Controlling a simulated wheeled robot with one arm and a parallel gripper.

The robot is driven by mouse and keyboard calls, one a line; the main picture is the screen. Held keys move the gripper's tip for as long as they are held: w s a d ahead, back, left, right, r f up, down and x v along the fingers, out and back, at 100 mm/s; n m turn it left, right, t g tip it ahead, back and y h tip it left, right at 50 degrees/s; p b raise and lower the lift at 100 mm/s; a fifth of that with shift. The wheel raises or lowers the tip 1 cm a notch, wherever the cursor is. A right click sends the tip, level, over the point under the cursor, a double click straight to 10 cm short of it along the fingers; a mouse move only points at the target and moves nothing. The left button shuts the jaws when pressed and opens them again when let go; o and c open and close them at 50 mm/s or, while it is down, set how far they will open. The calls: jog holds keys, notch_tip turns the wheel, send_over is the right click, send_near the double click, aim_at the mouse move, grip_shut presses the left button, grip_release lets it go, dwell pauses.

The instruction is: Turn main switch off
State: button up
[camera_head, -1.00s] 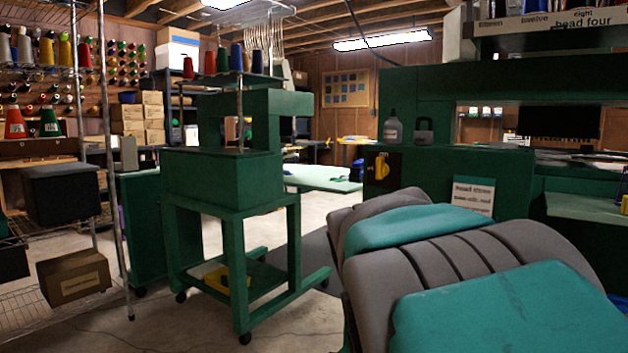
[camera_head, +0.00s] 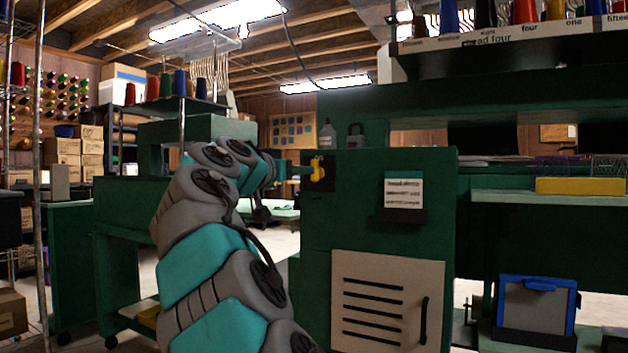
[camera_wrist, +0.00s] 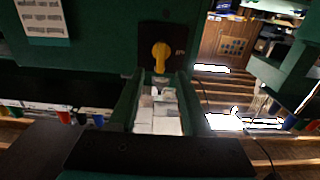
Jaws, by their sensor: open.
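The main switch (camera_head: 318,170) is a yellow rotary handle on a black plate, at the upper left of the green cabinet's (camera_head: 380,240) front. In the upside-down wrist view the switch handle (camera_wrist: 160,55) looks roughly upright, just beyond the fingertips. A small pale mark beside it is too small to read. My gripper (camera_wrist: 158,80) is open, its two green fingers apart with nothing between them. In the head view my arm reaches up to the left of the cabinet, with the gripper (camera_head: 285,180) near the switch. Contact with the handle is not visible.
A bottle (camera_head: 327,134) and a padlock-shaped object (camera_head: 355,135) stand on the cabinet top. A card (camera_head: 403,192) in a holder and a vented beige panel (camera_head: 387,300) are on its front. A green machine stand (camera_head: 120,235) stands left of my arm.

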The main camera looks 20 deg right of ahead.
aim_at(316, 171)
jog(key=p+x, duration=0.1)
jog(key=x, duration=0.6)
jog(key=shift+w+d, duration=0.25)
jog(key=shift+w, duration=0.05)
grip_shut()
dwell(0.4)
